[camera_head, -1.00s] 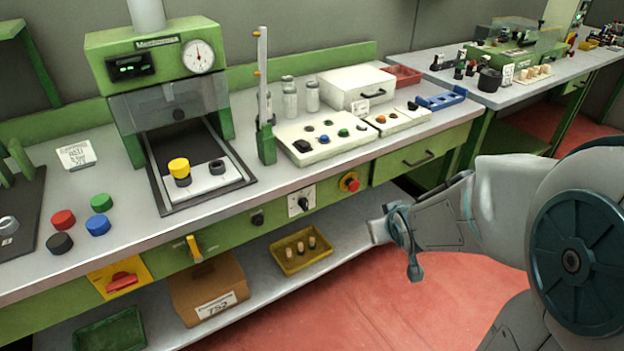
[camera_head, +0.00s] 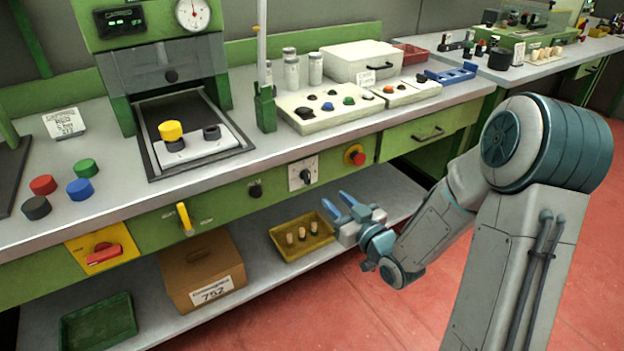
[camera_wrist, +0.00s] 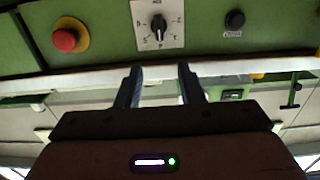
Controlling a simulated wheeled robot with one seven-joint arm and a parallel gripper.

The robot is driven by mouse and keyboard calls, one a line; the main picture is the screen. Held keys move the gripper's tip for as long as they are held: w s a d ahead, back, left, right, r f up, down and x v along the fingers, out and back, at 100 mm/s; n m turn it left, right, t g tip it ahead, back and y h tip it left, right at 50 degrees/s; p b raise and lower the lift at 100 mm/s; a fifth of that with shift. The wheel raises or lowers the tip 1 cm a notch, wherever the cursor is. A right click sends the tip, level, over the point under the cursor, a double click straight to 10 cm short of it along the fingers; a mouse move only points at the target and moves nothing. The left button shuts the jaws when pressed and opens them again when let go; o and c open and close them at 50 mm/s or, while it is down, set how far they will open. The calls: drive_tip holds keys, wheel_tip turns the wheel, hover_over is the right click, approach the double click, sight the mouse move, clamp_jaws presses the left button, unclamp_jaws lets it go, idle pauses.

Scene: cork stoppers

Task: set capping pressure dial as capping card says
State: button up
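A dial with a black knob on a white scale plate (camera_head: 303,173) sits on the green front of the bench, left of the red button. My gripper (camera_head: 336,200) is open and empty, in front of the bench and below and right of the dial. In the wrist view its two fingers (camera_wrist: 160,72) point toward the dial, apart from it. A white card (camera_head: 64,122) stands on the bench left of the press; its text is unreadable, and I cannot tell whether it is the capping card.
A red emergency button (camera_head: 355,156) and a small black knob (camera_head: 255,191) flank the dial. A yellow tray (camera_head: 290,252) with corks and a cardboard box (camera_head: 205,268) are on the lower shelf. A press with a round gauge (camera_head: 193,14) stands on the bench. The floor in front is clear.

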sight(309, 174)
drive_tip(key=x, duration=1.2)
drive_tip(key=shift+s, duration=0.1)
clamp_jaws()
